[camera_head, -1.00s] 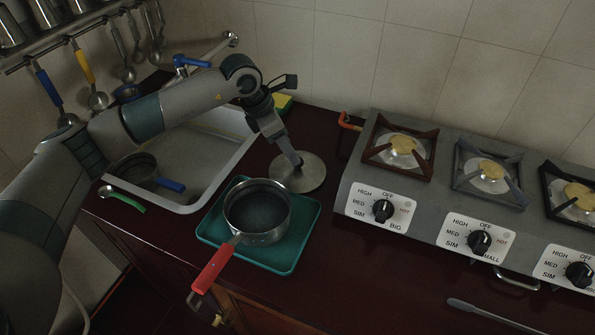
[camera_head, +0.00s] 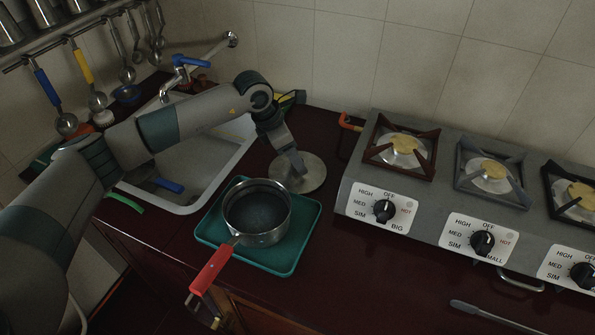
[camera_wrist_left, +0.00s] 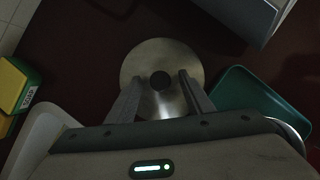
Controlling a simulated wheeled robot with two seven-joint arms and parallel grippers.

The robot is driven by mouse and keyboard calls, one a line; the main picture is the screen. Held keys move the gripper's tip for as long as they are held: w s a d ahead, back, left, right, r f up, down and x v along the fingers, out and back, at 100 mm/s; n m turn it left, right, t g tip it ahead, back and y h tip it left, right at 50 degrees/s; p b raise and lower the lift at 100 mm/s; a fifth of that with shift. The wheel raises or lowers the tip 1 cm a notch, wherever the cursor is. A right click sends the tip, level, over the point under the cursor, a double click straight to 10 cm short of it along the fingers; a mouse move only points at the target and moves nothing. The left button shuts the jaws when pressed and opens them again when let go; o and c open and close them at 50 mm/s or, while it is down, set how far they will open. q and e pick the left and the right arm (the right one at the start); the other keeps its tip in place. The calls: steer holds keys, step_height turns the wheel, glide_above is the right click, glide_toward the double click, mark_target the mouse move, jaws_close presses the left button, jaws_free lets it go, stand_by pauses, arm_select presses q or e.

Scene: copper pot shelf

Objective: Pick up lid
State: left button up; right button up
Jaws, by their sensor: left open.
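The lid (camera_head: 312,174) is a flat, round, grey metal disc lying on the dark red counter, behind and right of the pot. In the left wrist view the lid (camera_wrist_left: 160,50) shows a dark round knob (camera_wrist_left: 161,81) at its middle. My left gripper (camera_head: 298,172) points down over the lid. In the left wrist view the left gripper (camera_wrist_left: 160,82) is open, with one finger on each side of the knob. I cannot tell whether the fingers touch it. The pot (camera_head: 257,212), with a red handle, stands uncovered on a teal tray (camera_head: 290,262). My right gripper does not show.
The stove (camera_head: 428,212) with its burners stands right of the lid. The sink (camera_head: 190,205) lies to the left under my left arm. A yellow and green box (camera_wrist_left: 14,88) is near the sink. The counter in front of the stove is mostly clear.

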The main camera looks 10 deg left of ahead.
arm_select(q)
jaws_close()
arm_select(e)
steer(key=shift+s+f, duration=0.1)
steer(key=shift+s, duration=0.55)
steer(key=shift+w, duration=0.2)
